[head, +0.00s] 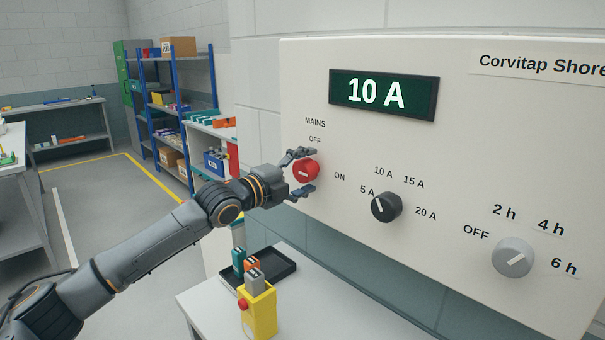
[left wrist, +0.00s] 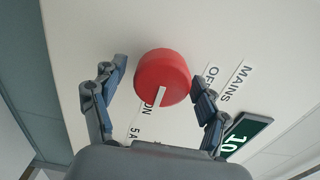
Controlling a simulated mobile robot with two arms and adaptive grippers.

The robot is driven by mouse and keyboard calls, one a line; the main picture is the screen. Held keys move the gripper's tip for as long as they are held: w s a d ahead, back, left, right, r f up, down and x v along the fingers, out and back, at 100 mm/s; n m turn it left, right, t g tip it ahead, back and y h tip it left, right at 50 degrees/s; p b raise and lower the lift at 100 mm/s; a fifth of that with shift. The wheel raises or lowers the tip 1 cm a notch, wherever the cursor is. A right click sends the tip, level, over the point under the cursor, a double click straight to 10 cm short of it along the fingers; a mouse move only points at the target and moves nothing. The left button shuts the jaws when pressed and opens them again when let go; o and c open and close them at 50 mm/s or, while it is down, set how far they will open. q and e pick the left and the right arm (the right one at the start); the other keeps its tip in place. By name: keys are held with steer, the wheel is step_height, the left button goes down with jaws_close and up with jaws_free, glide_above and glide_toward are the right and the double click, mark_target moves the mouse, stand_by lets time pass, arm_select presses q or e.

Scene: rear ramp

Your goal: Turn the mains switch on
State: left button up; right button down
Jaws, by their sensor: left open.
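The mains switch is a red round knob (head: 305,171) on the white panel, with OFF printed above it and ON to its right. Its white mark lies about level in the head view, in line with ON. In the left wrist view the mark on the red knob (left wrist: 163,76) also runs toward the ON label. My left gripper (head: 302,172) is open, with one finger above the knob and one below it. In the left wrist view the fingers (left wrist: 161,80) stand on either side of the knob, the right one close to its edge. My right gripper is not in view.
The panel (head: 445,145) also carries a green display (head: 384,94) reading 10 A, a black knob (head: 386,207) and a grey knob (head: 513,257). Below stand a yellow box with a red button (head: 258,311) and a black tray (head: 286,271) on a white table.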

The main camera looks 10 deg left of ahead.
arm_select(q)
steer(key=v, duration=1.2)
